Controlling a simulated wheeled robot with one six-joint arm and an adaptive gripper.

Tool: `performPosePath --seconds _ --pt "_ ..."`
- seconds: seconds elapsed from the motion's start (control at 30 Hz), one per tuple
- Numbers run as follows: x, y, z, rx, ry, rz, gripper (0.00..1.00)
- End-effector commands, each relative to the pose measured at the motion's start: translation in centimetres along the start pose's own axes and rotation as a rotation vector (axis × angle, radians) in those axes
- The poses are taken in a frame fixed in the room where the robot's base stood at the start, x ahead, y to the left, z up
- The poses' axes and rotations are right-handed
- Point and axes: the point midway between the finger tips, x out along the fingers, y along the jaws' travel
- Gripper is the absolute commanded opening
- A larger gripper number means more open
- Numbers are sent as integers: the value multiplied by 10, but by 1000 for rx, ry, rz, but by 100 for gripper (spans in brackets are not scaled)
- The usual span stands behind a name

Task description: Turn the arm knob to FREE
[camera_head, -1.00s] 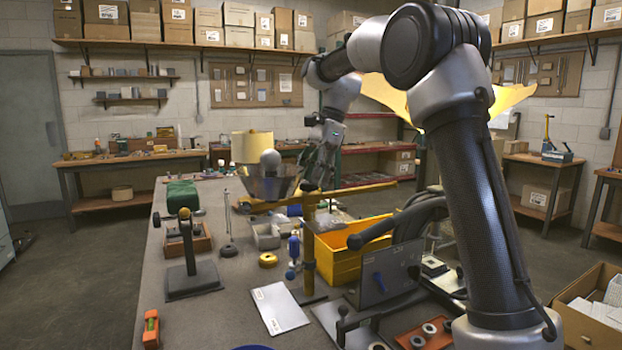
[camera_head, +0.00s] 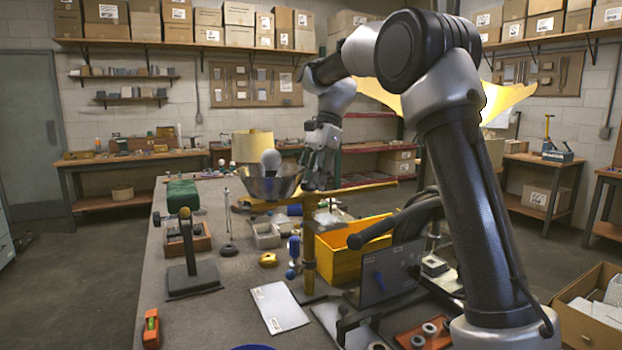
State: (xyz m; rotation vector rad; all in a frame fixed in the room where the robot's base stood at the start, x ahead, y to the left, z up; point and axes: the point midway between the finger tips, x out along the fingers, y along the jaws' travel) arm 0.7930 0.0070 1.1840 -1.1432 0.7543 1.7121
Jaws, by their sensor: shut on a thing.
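A brass-yellow lamp post (camera_head: 309,262) stands upright on the bench. A yellow horizontal arm (camera_head: 357,191) crosses its top. My gripper (camera_head: 319,184) points down at the top of the post, where the arm crosses. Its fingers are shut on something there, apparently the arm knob. The knob is hidden by the fingers, and no FREE marking can be read.
A yellow bin (camera_head: 340,262) stands right of the post. A blue-handled tool (camera_head: 293,250) stands close left of the post. A black stand (camera_head: 190,262) is further left.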

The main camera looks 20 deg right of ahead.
Motion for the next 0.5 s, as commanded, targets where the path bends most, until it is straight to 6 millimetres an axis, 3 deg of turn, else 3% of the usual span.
performPosePath --seconds 0.2,0.23,0.33,0.5 --pt "0 0 0 -3 0 0 14" --pt "0 0 0 -3 0 0 42" --pt "0 0 0 -3 0 -1 60" --pt "0 0 0 -2 0 -1 60"
